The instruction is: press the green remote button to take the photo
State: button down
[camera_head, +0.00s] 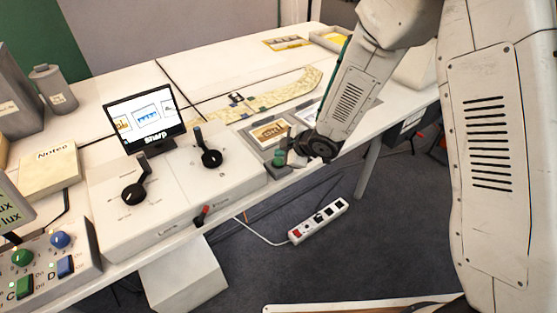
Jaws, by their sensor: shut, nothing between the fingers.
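The small green button (280,156) stands on a dark remote base near the front edge of the table, right of the white control box. My gripper (292,158) is right beside the button, low over the table, with its fingers shut and empty. The arm comes down from the upper right. Whether the fingertips touch the button cannot be told, as the gripper is small and partly hides the area around it. A small screen (144,117) shows pictures and the word "sharp".
The white control box (170,205) with two black levers stands left of the remote. A framed picture (269,132) lies behind the button. A knob panel (50,262) is at lower left, a notes box (50,173) behind it. A power strip (318,221) lies on the floor.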

aim_at(281, 162)
dwell(0.7)
jog(key=shift+f, duration=0.4)
jog(key=shift+f, duration=0.5)
dwell(0.6)
jog(key=shift+r, duration=0.9)
jog(key=shift+r, duration=2.5)
